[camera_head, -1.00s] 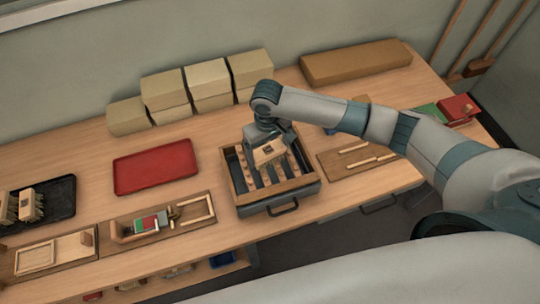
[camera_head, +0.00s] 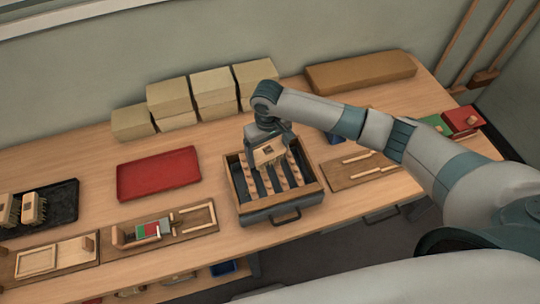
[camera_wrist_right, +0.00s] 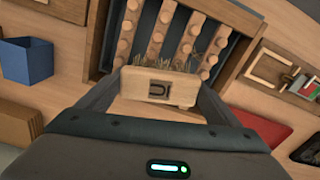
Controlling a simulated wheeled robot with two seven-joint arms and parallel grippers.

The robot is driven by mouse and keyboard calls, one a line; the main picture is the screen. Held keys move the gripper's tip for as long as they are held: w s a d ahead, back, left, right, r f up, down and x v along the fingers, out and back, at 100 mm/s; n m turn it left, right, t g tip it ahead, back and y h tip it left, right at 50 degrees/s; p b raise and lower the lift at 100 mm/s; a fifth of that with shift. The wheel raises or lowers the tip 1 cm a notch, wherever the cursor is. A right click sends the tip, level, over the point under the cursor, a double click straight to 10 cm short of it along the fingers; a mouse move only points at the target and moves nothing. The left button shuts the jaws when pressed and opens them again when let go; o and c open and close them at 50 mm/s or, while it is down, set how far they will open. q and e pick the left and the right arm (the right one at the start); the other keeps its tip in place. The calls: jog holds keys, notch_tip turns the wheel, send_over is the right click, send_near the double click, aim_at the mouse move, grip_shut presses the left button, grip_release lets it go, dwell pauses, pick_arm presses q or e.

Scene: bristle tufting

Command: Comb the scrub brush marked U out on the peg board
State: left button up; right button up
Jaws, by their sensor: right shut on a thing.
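The scrub brush marked U (camera_wrist_right: 158,88) is a pale wooden block with a dark U on its face and grey-brown bristles. My right gripper (camera_wrist_right: 160,98) is shut on it; the brush also shows in the head view (camera_head: 269,153). The peg board (camera_wrist_right: 165,30) has rows of round wooden pegs on pale strips with dark gaps, inside a wooden-framed drawer-like box (camera_head: 254,208). The brush is over the back part of the pegs, bristles toward them. I cannot tell whether the bristles touch the pegs. My left gripper is not in view.
A black tray (camera_head: 62,212) with other brushes is at far left. An empty red tray (camera_head: 158,174) lies left of the peg board. Cardboard-coloured boxes (camera_head: 166,97) stand behind. A blue bin (camera_wrist_right: 27,62) and a wooden board with sticks (camera_head: 345,183) are right of the peg board.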

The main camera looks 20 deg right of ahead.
aim_at(271, 160)
jog(key=shift+w, duration=0.5)
jog(key=shift+s+f, duration=0.1)
jog(key=shift+s, duration=1.95)
jog(key=shift+s, duration=0.1)
jog(key=shift+s+d+r, duration=0.1)
jog(key=shift+s+r, duration=0.05)
jog(key=shift+s, duration=0.75)
jog(key=shift+s+r, duration=0.1)
jog(key=shift+s, duration=0.8)
jog(key=shift+w, duration=0.1)
jog(key=shift+w+f, duration=0.15)
jog(key=shift+w, duration=1.75)
